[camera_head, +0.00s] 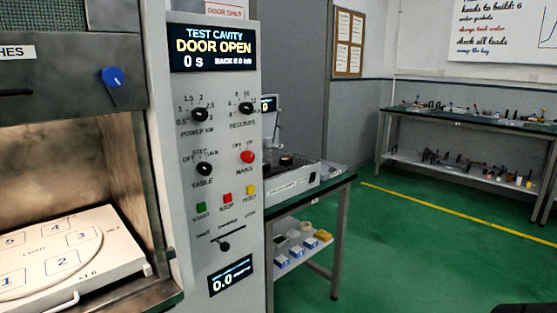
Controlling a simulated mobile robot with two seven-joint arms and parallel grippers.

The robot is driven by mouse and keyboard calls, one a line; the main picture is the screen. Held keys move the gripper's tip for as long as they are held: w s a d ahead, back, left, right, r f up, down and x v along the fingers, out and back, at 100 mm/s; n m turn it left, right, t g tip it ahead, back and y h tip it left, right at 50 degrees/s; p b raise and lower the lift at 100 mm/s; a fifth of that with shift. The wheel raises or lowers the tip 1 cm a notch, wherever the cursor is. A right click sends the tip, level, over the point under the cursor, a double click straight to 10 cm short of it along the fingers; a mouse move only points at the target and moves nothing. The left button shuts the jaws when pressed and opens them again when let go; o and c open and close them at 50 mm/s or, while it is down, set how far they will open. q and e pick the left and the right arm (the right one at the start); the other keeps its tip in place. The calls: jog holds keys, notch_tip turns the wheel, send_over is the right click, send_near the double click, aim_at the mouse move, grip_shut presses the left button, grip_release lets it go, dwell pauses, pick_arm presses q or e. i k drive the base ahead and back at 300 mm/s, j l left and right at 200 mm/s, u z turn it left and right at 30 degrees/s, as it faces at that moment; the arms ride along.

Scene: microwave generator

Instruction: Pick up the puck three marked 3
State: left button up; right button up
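No puck marked 3 can be made out in the head view. A white turntable plate (112,262) sits in the open test cavity at the left, with outlined squares numbered 1 to 5. The square marked 3 (82,238) is at its right rear and looks bare. A side table (330,184) beyond the control panel bears a light box or tray (292,182) with dark items on top, too small to identify. Neither of my grippers is in view.
The control panel (215,130) stands right of the cavity and reads "DOOR OPEN". Small boxes lie on the side table's lower shelf (290,262). A long bench (480,122) stands at the back right. Green floor (410,250) is clear between them. A dark shape at bottom right is unclear.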

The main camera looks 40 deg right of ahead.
aim_at(266, 166)
jog(key=i+l, duration=0.15)
jog(key=l, duration=0.3)
jog(key=i+l+z, duration=0.15)
jog(key=l, duration=0.25)
jog(key=i+l, duration=0.2)
jog(key=l, duration=0.25)
jog(key=i+l+z, duration=0.1)
jog(key=l, duration=0.3)
jog(key=i+l+z, duration=0.1)
jog(key=i+l, duration=0.15)
jog(key=l, duration=0.15)
jog(key=i+l, duration=0.2)
jog(key=l, duration=0.15)
jog(key=i+l+z, duration=0.1)
jog(key=i+l, duration=0.15)
jog(key=l, duration=0.15)
